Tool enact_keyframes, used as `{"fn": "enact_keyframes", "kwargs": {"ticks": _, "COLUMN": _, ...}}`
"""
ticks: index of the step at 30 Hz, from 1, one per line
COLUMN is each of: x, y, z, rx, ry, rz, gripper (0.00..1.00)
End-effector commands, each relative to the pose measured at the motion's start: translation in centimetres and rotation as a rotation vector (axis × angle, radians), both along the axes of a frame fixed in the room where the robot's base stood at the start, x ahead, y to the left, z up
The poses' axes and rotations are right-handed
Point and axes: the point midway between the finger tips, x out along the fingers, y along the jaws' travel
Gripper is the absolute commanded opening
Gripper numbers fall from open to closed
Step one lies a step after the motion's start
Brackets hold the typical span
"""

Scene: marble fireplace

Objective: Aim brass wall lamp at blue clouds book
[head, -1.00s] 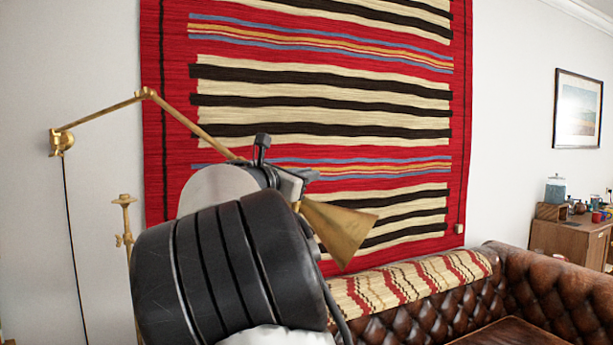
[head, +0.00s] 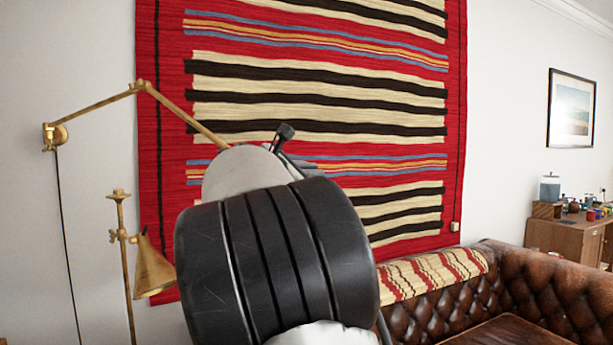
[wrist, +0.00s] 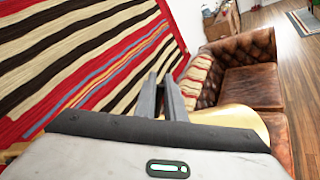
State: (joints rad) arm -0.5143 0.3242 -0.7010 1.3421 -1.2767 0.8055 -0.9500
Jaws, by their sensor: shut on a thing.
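The brass wall lamp is fixed to the wall at the left of the head view, and its jointed arm (head: 92,105) runs right until my arm hides it. In the wrist view its rounded brass shade (wrist: 243,120) shows below and right of my gripper (wrist: 166,85), partly covered by the gripper body. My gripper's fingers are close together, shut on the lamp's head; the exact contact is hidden. In the head view my own dark arm link hides the fingers and this shade. I cannot make out the blue clouds book in either view.
A second brass lamp with a cone shade (head: 151,270) stands at the left. A striped red rug (head: 320,90) hangs behind my arm. A brown leather sofa (head: 530,275) stands right. A wooden cabinet (head: 555,234) with small items is beyond it.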

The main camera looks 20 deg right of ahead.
Motion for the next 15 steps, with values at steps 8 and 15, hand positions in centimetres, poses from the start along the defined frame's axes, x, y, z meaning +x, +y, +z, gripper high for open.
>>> {"fn": "enact_keyframes", "kwargs": {"ticks": 8, "x": -0.8, "y": -0.8, "z": -1.4, "rx": 0.148, "ry": -0.147, "rz": -0.002, "gripper": 0.0}}
{"fn": "enact_keyframes", "kwargs": {"ticks": 15, "x": -1.1, "y": -1.1, "z": -1.9, "rx": 0.227, "ry": -0.225, "rz": -0.001, "gripper": 0.0}}
